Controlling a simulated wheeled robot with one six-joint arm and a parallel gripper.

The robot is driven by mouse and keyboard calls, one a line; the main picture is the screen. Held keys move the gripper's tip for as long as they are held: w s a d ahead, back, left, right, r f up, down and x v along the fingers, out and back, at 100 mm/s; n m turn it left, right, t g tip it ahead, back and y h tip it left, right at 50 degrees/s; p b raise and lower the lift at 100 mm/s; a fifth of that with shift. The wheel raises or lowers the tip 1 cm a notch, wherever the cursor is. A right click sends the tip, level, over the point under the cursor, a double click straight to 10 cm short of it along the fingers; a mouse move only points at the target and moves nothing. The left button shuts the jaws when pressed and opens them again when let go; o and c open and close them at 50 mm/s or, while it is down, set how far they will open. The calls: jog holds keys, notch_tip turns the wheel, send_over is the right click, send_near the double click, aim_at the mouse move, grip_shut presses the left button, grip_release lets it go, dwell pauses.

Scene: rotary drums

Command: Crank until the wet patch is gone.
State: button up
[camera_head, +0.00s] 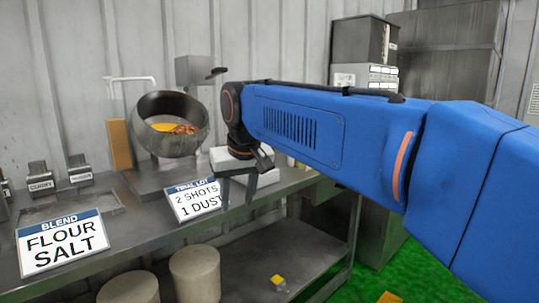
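A dark metal drum (160,145) sits on the bench with its mouth tilted toward me. Inside it lie a yellow-orange patch (163,127) and a reddish-brown patch (186,129); I cannot tell which is wet. Behind the drum is a grey box (195,69) with a dark handle-like piece (217,72) at its right side, possibly the crank. My gripper (237,197) points down to the right of the drum, beside a pale block. Its two dark fingers are apart with nothing visible between them. It is not touching the handle-like piece.
A "FLOUR SALT" card (62,242) and a "2 SHOTS 1 DUST" card (196,200) stand on the bench (120,235). Small labelled containers (79,168) are at left. A pale block (260,175) is behind my gripper. Cylindrical tubs (195,273) stand below.

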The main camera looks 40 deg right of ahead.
jog(key=w+d+r+m+g+h, duration=0.1)
jog(key=w+d+r+m, duration=0.25)
jog(key=d+r, duration=0.6)
jog(key=w+d+r+m+h, duration=0.15)
jog(key=w+d+r, duration=0.25)
jog(key=d+r, duration=0.55)
jog(key=shift+y, duration=0.35)
jog(key=x, duration=1.6)
jog(key=shift+w+a+f, duration=0.1)
jog(key=shift+w+a, duration=0.1)
jog(key=shift+a, duration=0.15)
jog(key=shift+c, duration=0.4)
grip_shut()
